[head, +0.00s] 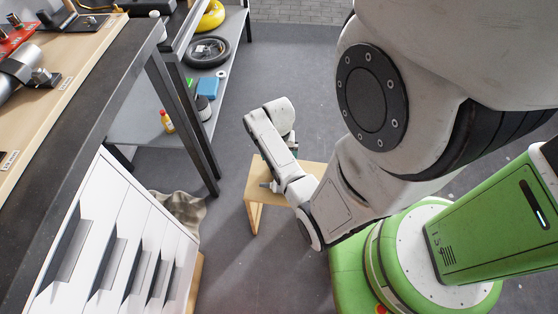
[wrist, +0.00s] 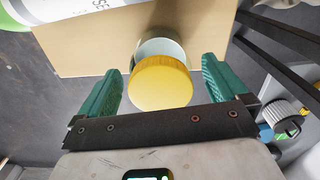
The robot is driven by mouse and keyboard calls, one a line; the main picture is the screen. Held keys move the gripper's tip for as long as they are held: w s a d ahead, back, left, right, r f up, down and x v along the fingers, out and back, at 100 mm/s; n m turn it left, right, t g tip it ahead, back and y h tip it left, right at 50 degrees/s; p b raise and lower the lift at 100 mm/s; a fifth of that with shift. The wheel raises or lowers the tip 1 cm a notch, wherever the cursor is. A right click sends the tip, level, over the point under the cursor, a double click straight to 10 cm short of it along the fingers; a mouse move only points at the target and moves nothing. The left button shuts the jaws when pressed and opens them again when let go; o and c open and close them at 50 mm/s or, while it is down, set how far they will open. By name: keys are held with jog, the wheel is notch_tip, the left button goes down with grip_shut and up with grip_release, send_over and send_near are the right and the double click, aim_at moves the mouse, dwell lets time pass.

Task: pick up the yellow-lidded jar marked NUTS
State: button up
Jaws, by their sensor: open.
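The jar with the yellow lid (wrist: 160,84) shows in the wrist view, seen from above its lid. Part of its pale body (wrist: 161,47) shows behind the lid, and no NUTS marking can be read. My gripper (wrist: 161,72) is open, with one green finger on each side of the lid. Gaps show between the lid and both fingers, so nothing is gripped. The jar is near a light wooden stool top (wrist: 90,53). In the head view the jar cannot be made out, and my arm covers much of the stool (head: 256,186).
A white container with a green end (wrist: 70,8) and partly readable lettering is at the wrist view's top left. A dark metal shelf frame (wrist: 275,30) is at right. In the head view, a workbench (head: 110,75) and white drawers (head: 115,235) stand left. Grey floor is open behind the stool.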

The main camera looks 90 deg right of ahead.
jog(key=shift+f, duration=0.5)
jog(key=c, duration=1.5)
